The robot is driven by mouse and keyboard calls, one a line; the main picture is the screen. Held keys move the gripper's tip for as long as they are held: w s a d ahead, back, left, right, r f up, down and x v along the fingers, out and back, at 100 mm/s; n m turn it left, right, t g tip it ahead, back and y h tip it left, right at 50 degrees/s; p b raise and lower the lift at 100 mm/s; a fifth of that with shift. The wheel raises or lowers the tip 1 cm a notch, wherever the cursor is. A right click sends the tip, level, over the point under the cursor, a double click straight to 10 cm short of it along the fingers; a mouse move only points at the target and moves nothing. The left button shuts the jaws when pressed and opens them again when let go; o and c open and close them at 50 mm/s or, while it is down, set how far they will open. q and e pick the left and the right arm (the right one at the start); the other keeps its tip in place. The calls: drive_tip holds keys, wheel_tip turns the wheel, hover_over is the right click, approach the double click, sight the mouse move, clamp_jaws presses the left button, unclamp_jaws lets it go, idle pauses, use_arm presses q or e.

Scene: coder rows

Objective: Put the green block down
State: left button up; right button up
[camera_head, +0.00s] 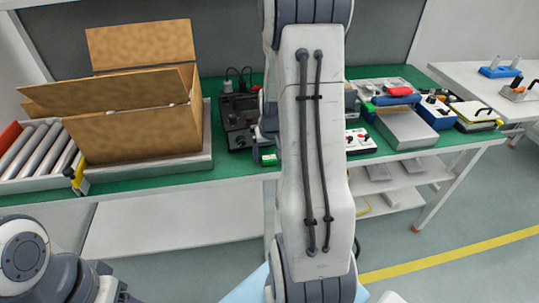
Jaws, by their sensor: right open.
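The jaws are open. From this view I cannot tell whether a finger still touches the block or whether the block rests fully on the bench. My left arm shows at the lower left, but its gripper is not in view.
The green bench top (225,168) carries an open cardboard box (130,130) on a grey platform at left. A black device (238,112) stands behind the block. A white switch box (360,141) and a grey case (405,128) stand right of my arm.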

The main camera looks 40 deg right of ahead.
drive_tip(key=p+v, duration=0.2)
drive_tip(key=v, duration=1)
drive_tip(key=s+a+r+n+y, duration=0.15)
drive_tip(key=a+n, duration=0.55)
drive_tip(key=a, duration=1.5)
drive_tip(key=s+a+n+g+y, duration=0.1)
drive_tip(key=s+a+n, duration=0.5)
drive_tip(key=s+a, duration=0.6)
drive_tip(key=s+g, duration=0.1)
drive_tip(key=s, duration=0.2)
drive_tip(key=shift+s+a+f+n+g, duration=0.2)
drive_tip(key=shift+f+n+g, duration=0.1)
drive_tip(key=shift+n, duration=0.1)
wheel_tip(320, 180, up, 11)
drive_tip(key=p, duration=1.1)
drive_tip(key=shift+r, duration=0.2)
drive_tip(key=shift+w, duration=0.1)
